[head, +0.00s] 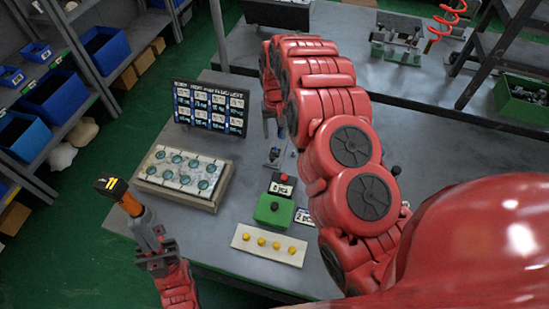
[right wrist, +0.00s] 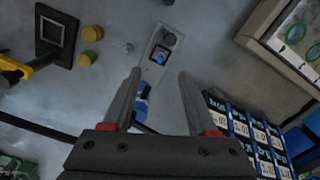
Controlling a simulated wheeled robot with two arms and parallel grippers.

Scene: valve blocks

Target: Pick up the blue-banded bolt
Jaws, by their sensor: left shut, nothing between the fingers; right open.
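In the right wrist view, a small part with a bright blue spot (right wrist: 160,59) sits on a narrow light grey piece, beyond my fingertips; it looks like the blue-banded bolt, but it is too small to be sure. My right gripper (right wrist: 158,75) is open, with nothing held between its fingers. A blue and white object (right wrist: 142,104) shows between the fingers, lower in the picture. In the head view, small metal parts (head: 273,155) lie below the right gripper, which my red arm partly hides.
A tray of valve blocks (head: 182,173) stands left of the small parts, with a label board (head: 211,107) behind it.

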